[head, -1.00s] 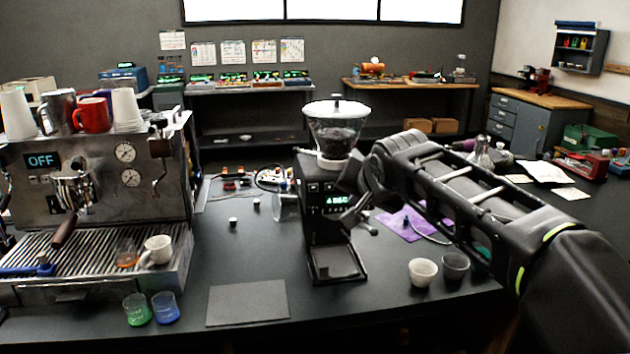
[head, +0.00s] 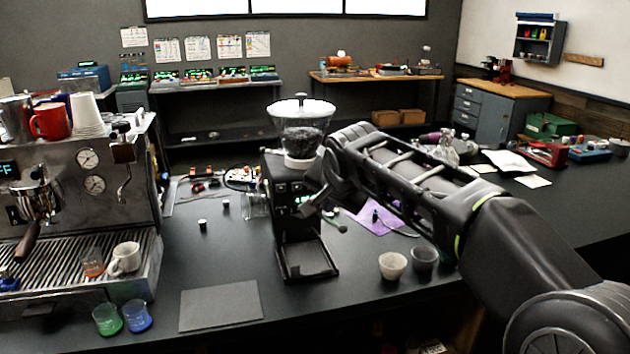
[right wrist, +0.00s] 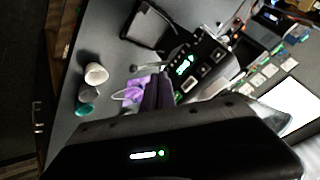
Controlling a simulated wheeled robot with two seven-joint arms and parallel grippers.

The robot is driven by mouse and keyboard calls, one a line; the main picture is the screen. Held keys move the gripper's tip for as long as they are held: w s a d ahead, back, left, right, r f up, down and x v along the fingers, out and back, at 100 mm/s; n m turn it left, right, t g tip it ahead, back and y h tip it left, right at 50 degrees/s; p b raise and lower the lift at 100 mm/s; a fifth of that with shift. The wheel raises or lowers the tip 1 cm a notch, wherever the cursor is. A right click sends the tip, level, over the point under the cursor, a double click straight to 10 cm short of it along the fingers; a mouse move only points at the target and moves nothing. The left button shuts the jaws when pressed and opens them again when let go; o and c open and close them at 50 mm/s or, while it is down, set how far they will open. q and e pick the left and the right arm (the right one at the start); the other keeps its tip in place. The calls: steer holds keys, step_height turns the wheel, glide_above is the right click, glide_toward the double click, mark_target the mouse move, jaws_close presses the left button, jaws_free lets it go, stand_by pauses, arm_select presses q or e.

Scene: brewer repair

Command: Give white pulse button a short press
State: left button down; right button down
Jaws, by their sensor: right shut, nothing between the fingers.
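The black coffee grinder (head: 287,225) stands upright mid-counter, with a clear hopper (head: 301,130) of dark beans on top. Its lit green display (right wrist: 183,66) shows in the right wrist view, beside small pale square buttons (right wrist: 189,85); I cannot tell for sure which is the white pulse button. In the head view my gripper partly covers the display and front panel. My right gripper (head: 309,211) is shut and empty, close to the right part of the grinder's front. In the right wrist view its dark fingers (right wrist: 157,78) point toward the panel; contact cannot be told. My left gripper is not in view.
An espresso machine (head: 75,160) stands on the left. A white cup (head: 392,265) and a grey cup (head: 424,258) stand right of the grinder, below my arm. A purple cloth (head: 372,217) lies behind them. A dark mat (head: 221,305) and green and blue glasses (head: 137,315) are at the front.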

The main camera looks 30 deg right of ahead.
steer(key=w+d+p, duration=0.2)
steer(key=w, duration=0.3)
steer(key=shift+w+p, duration=0.3)
steer(key=shift+w, duration=0.1)
steer(key=shift+w, duration=0.1)
stand_by(1.7)
steer(key=shift+w+d, duration=0.15)
steer(key=shift+w, duration=0.2)
steer(key=shift+w+d, duration=0.1)
steer(key=shift+w, duration=0.2)
stand_by(0.6)
stand_by(2.2)
steer(key=shift+s+a+b, duration=0.25)
steer(key=shift+s+b, duration=0.35)
steer(key=shift+s, duration=0.15)
